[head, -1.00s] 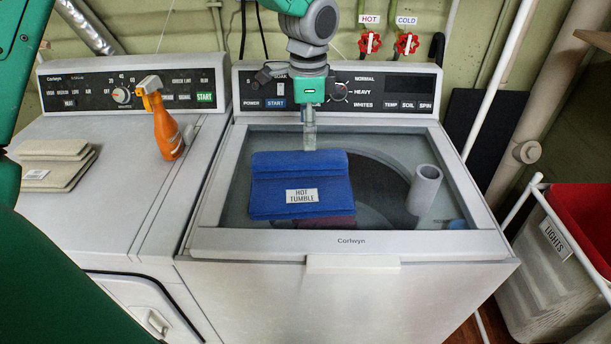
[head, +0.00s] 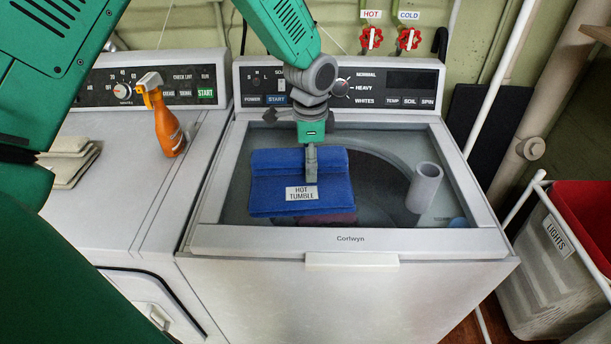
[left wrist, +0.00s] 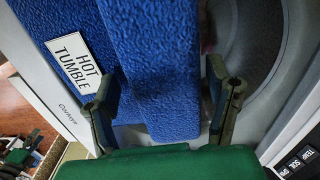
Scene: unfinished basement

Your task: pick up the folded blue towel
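The folded blue towel (head: 275,198) lies flat over the glassy top of the washer (head: 345,240), with a white HOT TUMBLE label on its front. It fills much of the left wrist view (left wrist: 155,60), where a raised fold runs along it. My left gripper (head: 311,178) points down at the towel's right part in the head view. In the left wrist view its two fingers (left wrist: 165,100) are spread apart, one on each side of the raised fold. Whether the fingers touch the cloth is not clear.
An orange spray bottle (head: 168,128) and folded beige cloths (head: 68,160) sit on the left machine. A grey cylinder (head: 424,188) stands at the right of the washer's round opening. A LIGHTS hamper (head: 545,265) stands at right. Red taps (head: 371,38) are on the back wall.

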